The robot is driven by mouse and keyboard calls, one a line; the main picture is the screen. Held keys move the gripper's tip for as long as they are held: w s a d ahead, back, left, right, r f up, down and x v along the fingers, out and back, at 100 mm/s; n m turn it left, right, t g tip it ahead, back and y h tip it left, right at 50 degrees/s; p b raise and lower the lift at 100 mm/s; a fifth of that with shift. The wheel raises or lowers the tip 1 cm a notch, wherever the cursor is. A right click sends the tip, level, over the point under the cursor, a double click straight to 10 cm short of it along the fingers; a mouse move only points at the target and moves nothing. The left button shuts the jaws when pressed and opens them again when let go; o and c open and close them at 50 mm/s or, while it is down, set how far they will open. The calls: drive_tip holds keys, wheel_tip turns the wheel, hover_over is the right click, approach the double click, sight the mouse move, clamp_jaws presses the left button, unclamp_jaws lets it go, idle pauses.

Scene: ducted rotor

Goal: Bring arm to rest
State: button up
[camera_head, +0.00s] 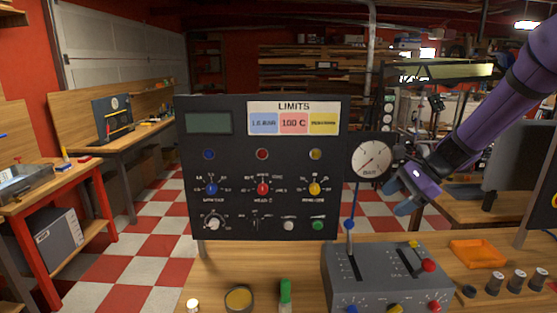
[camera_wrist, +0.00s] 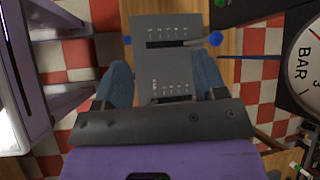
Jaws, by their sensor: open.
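My purple arm comes in from the upper right in the head view, and my gripper (camera_head: 404,203) is beside the round pressure gauge (camera_head: 371,160), above the grey lever box (camera_head: 385,275). In the wrist view my gripper (camera_wrist: 165,85) has two blue-grey fingers spread apart with nothing held between them. The grey lever box (camera_wrist: 165,65) shows beyond the fingers, with a blue-knobbed lever (camera_wrist: 215,39) in its slot. The gauge (camera_wrist: 304,65), marked BAR, is at the right edge of the wrist view. The gripper looks apart from the box.
A black panel (camera_head: 265,222) with knobs and a LIMITS card stands on the wooden bench (camera_head: 262,262). An orange tray (camera_head: 478,253) and several dark knobs are at the right. A green-capped marker (camera_head: 285,292) and a small round tin (camera_head: 238,298) lie in front.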

drive_tip(key=s+a+r+n+h, duration=0.1)
drive_tip(key=s+r+n+h, duration=0.1)
drive_tip(key=s+r+n, duration=0.45)
drive_tip(key=s+a+r+n+h, duration=0.15)
drive_tip(key=s+r, duration=0.25)
drive_tip(key=s, duration=0.5)
drive_tip(key=s+d+r+n+t+h, duration=0.1)
drive_tip(key=s+d+n+h, duration=0.1)
drive_tip(key=s+n, duration=0.2)
drive_tip(key=s+d+r+n+t+h, duration=0.1)
drive_tip(key=s+n, duration=0.3)
drive_tip(key=s, duration=0.7)
drive_tip(key=shift+d+r+t+h, duration=0.25)
drive_tip(key=shift+d+t+h, duration=0.1)
drive_tip(key=shift+t+h, duration=0.35)
